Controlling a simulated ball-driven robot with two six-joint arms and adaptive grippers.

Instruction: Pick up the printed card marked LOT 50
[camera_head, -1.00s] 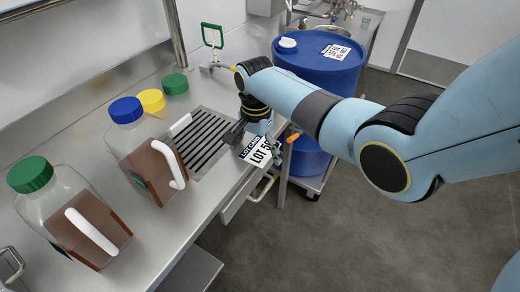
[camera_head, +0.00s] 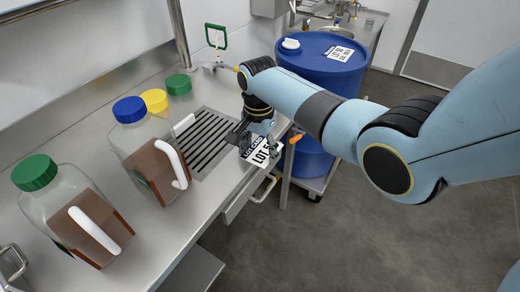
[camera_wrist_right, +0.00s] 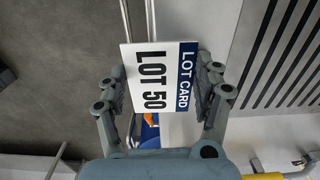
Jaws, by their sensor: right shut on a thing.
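The white printed card (camera_head: 265,154) with a dark blue band reads LOT 50 in the right wrist view (camera_wrist_right: 150,85), where the band reads LOT CARD. In the head view it is at the front edge of the steel counter, beside the slotted drain, and the gripper hides part of it. My right gripper (camera_head: 250,138) is shut on the card, with a finger at each side of it in the wrist view. I cannot tell whether the card still touches the counter. My left gripper is not in view.
Two handled jugs of brown liquid, one with a green cap (camera_head: 34,172) and one with a blue cap (camera_head: 129,109), stand on the counter (camera_head: 165,225) to the left. A blue drum (camera_head: 310,68) stands right of the counter.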

